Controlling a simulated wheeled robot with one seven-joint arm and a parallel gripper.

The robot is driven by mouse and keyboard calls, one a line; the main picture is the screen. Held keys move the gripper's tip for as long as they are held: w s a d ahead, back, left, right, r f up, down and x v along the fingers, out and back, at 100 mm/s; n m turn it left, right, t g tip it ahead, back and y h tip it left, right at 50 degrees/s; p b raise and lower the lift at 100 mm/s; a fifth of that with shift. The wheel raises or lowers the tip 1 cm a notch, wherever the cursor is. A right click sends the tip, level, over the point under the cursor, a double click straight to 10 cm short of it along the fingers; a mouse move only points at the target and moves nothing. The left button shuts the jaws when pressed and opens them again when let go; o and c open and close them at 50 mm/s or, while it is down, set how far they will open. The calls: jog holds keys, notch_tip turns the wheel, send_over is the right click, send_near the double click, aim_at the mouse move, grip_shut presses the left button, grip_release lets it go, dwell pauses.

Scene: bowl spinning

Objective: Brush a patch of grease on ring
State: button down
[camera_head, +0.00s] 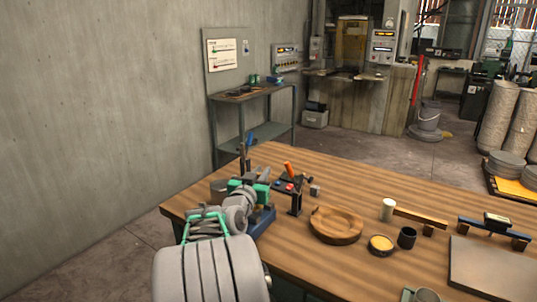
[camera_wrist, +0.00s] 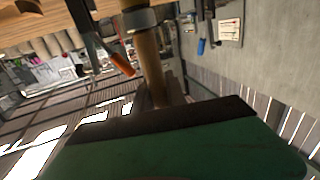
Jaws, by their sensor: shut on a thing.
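My gripper (camera_head: 250,187), with green finger parts, is over the left end of the wooden table in the head view. In the wrist view a green, dark-edged finger (camera_wrist: 180,145) fills the bottom. A wooden handle with a metal band (camera_wrist: 150,60), which looks like a brush, runs down to it; my gripper seems shut on it. Its bristles cannot be made out. A round, ring-shaped wooden piece (camera_head: 318,230) lies on the table to the right of my gripper. A small dish with yellow content (camera_head: 382,244), possibly grease, stands right of it.
A black stand (camera_head: 296,203) with an orange-handled tool (camera_head: 290,168) is just right of my gripper; an orange handle also shows in the wrist view (camera_wrist: 122,64). Bare tabletop (camera_head: 350,185) lies behind.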

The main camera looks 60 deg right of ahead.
notch_tip(320, 180, up, 8)
jog(key=p, duration=0.2)
dwell(0.3)
